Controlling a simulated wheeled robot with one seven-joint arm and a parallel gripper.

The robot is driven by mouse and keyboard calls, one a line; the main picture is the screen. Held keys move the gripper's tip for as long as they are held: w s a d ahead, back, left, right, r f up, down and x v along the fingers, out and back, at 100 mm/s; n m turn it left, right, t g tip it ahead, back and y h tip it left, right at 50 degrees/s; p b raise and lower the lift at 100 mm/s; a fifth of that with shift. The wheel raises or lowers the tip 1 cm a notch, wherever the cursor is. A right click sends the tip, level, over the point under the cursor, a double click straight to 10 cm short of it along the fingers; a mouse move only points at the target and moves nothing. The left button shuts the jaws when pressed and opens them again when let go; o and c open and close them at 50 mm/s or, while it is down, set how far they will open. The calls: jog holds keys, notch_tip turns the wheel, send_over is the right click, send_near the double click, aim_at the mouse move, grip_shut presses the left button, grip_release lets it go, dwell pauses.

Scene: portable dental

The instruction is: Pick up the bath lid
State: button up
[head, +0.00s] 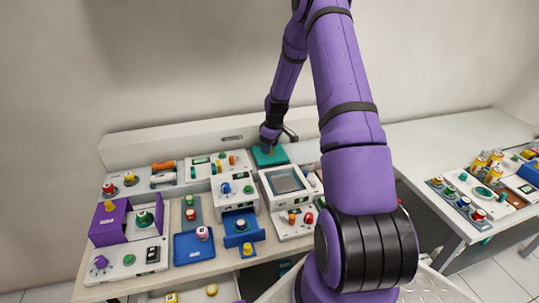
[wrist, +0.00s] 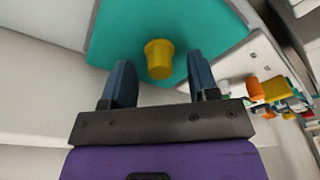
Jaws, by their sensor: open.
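A flat teal lid (wrist: 120,30) with a yellow knob (wrist: 159,58) fills the upper middle of the wrist view; I take it to be the bath lid. In the head view the teal lid (head: 277,158) lies at the back of the bench, partly hidden by my arm's end. My gripper (wrist: 158,63) is open, with one dark blue finger on each side of the knob. Gaps show between the knob and both fingers. In the head view my gripper (head: 268,146) is right above the lid, its fingers hard to make out.
A white unit with a grey recessed top (head: 287,181) stands just in front of the lid. Left of it are a purple box (head: 107,227), a blue tray (head: 187,250) and several knobbed panels. A wall ledge (head: 180,143) runs behind. A second table (head: 430,143) is at right.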

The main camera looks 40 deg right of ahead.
jog(key=shift+w+f, duration=0.1)
jog(key=shift+f, duration=0.5)
jog(key=shift+c, duration=0.4)
grip_shut()
jog(key=shift+r, duration=0.15)
